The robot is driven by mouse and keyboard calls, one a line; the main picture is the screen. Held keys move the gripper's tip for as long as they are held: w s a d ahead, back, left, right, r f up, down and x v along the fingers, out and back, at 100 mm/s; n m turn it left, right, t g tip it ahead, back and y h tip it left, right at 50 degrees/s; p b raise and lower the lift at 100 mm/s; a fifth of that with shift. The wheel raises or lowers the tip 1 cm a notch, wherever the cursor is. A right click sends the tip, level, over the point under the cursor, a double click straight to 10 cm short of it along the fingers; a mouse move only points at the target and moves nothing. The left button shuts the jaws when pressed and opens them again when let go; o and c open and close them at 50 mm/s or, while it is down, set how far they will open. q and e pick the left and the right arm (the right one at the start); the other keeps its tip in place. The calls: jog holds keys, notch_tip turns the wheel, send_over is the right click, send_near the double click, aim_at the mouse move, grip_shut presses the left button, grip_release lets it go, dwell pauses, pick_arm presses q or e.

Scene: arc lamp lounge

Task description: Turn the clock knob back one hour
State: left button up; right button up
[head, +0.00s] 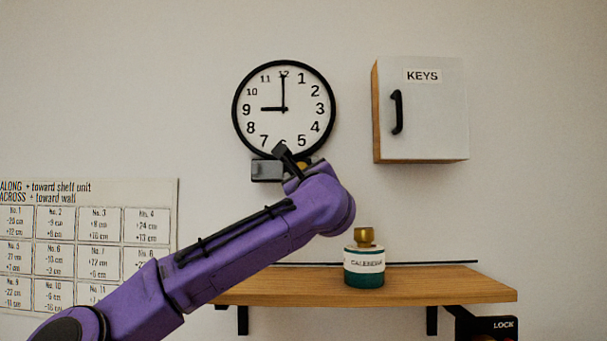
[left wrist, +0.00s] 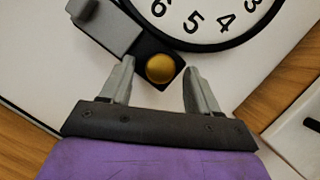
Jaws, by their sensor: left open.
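The wall clock (head: 284,125) has a white face and black rim. Its short hand points at 9 and its long hand at 12. The brass knob (left wrist: 160,69) sits on a dark plate just below the rim in the left wrist view; in the head view only a bit of it shows behind my arm. My left gripper (left wrist: 157,88) is open, its two fingers apart on either side of the knob, with visible gaps. In the head view the gripper is mostly hidden behind my purple wrist. My right gripper is not in view.
A grey block (head: 266,171) is left of the knob. A key cabinet (head: 435,115) with a black handle hangs to the right. Below is a wooden shelf (head: 450,285) with a green and white jar (head: 364,278). A printed chart (head: 90,240) hangs at left.

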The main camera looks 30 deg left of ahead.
pick_arm(q)
jog(key=b+v, duration=0.4)
jog(key=v, duration=0.6)
jog(key=shift+s+d, duration=0.2)
jog(key=shift+d, duration=0.05)
